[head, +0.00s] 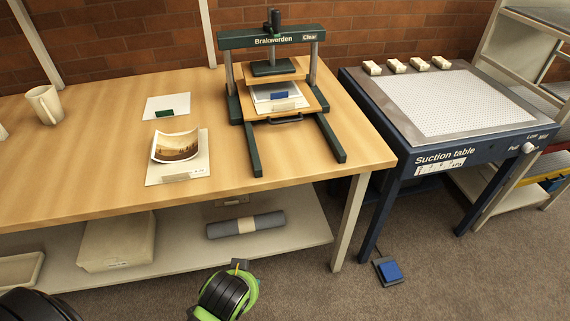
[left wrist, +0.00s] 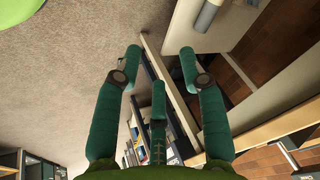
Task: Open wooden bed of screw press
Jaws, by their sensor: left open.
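The screw press (head: 271,40) stands on the wooden table, with a dark green frame lettered "Brakwerden" and a black screw knob on top. Its wooden bed (head: 305,99) lies low between the posts and carries pale sheets and a small blue item. A dark handle (head: 285,120) is on the bed's front edge. A wooden plate (head: 285,75) sits above the bed under the screw. My left gripper (left wrist: 160,65) shows in the left wrist view with green fingers spread and nothing between them. The press cannot be made out there. My right gripper is not seen.
Left of the press lie a photograph (head: 176,146) on a board, a white card (head: 166,107) and a mug (head: 46,104). The suction table (head: 455,140) stands to the right across a narrow gap. A grey roll (head: 246,225) and a box (head: 117,242) are on the lower shelf.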

